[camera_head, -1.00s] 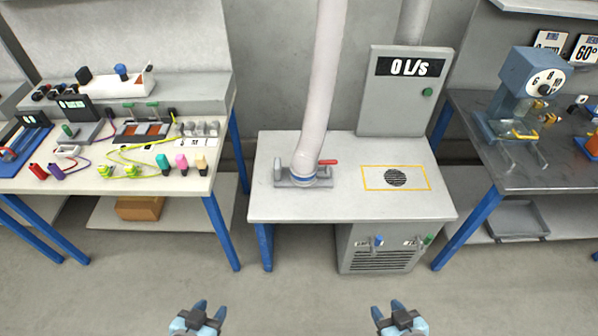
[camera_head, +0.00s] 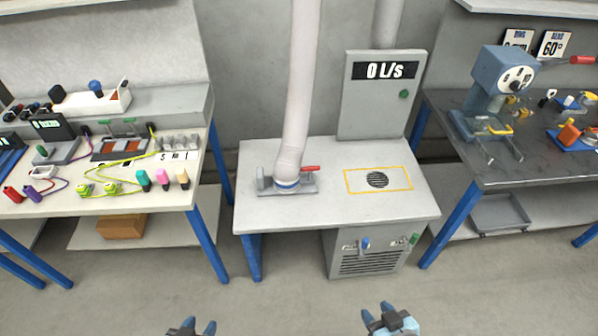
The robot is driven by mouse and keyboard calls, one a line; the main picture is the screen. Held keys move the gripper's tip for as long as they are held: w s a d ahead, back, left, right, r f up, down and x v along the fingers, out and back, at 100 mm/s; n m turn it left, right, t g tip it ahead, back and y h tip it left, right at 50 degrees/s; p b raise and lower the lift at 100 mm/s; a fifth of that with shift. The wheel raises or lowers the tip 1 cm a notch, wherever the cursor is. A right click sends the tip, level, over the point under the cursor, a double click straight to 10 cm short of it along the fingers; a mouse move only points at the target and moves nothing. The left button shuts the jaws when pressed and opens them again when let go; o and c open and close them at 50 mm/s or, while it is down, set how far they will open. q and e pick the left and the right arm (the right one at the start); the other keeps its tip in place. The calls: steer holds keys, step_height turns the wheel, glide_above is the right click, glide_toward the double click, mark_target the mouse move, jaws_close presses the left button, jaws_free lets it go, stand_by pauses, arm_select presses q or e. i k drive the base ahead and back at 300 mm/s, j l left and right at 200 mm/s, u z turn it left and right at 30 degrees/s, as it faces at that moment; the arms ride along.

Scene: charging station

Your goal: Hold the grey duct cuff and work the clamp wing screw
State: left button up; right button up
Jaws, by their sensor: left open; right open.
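A pale flexible duct (camera_head: 300,90) hangs down to the middle bench. Its lower end (camera_head: 289,167) stands in a blue-banded collar (camera_head: 287,184) on a grey mount (camera_head: 304,188). A red handle (camera_head: 311,168) sticks out to the right of the collar. I cannot tell the cuff from the duct end, nor make out a wing screw, at this size. My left gripper (camera_head: 199,325) is open and empty at the bottom edge, partly cut off. My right gripper (camera_head: 377,312) is open and empty at the bottom, right of it. Both are well short of the bench and touch nothing.
The middle bench (camera_head: 270,217) has a yellow-framed round grille (camera_head: 377,179) on its right. Behind stands a grey panel (camera_head: 382,105) reading 0 L/s. A crowded bench (camera_head: 60,207) is at left, a dark bench (camera_head: 480,175) at right. The floor before the middle bench is clear.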

mark_target(309, 169)
steer(key=i+j, duration=0.1)
steer(key=i, duration=0.3)
steer(key=i+j+z, duration=0.1)
steer(key=i, duration=0.3)
steer(key=i+j, duration=0.15)
steer(key=i, duration=0.25)
